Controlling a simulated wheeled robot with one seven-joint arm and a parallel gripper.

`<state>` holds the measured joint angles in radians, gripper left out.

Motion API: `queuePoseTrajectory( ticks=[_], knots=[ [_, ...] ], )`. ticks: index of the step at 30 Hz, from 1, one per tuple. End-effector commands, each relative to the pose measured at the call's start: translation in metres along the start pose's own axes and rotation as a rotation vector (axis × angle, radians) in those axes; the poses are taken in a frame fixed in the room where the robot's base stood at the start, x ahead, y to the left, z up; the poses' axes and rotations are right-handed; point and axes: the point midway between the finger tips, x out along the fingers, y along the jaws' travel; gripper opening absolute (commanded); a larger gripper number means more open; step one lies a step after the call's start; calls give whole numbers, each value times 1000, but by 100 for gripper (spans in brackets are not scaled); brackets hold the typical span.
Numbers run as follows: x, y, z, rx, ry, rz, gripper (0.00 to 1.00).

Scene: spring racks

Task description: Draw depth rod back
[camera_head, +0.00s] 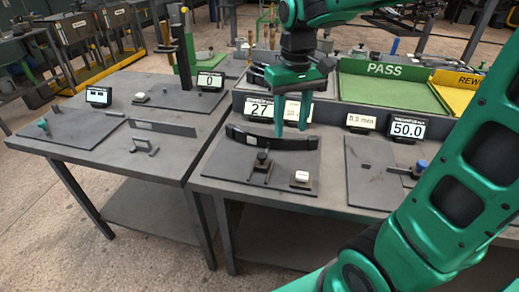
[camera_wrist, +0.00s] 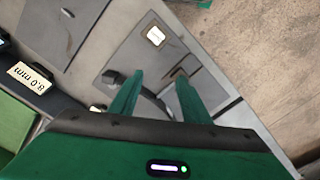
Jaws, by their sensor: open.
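I cannot tell for sure which part is the depth rod. A short dark rod with a blue knob (camera_head: 421,165) lies on the right-hand plate (camera_head: 365,170). My gripper (camera_head: 292,130) is open over the back of the middle plate (camera_head: 225,158), above a curved black bar (camera_head: 245,137). A small dark stand with a knob (camera_head: 262,158) sits in front of the bar. In the wrist view the open fingers (camera_wrist: 160,80) show nothing held between them. A dark knob (camera_wrist: 112,77) is left of them, and a white button (camera_wrist: 155,36) lies beyond them.
Displays (camera_head: 408,128) and label cards (camera_head: 361,121) stand behind the plates. A green PASS tray (camera_head: 387,91) and a yellow tray (camera_head: 455,96) are at the back right. A left table (camera_head: 70,160) carries similar plates. My arm covers the right front.

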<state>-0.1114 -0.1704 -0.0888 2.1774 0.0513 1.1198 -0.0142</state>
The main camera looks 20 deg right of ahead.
Motion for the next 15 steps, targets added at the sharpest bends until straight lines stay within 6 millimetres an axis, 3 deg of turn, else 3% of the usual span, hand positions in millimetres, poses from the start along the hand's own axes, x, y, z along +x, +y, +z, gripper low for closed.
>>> queuePoseTrajectory(
  ticks=[3,6,11,15],
  knots=[
    [-4,-38,-28,-105,-1,-4,43],
    [-6,-56,-38,-149,-1,-6,43],
    [4,-63,-42,-167,-4,-7,43],
    [24,-63,-41,-168,-4,-7,43]
  ],
)
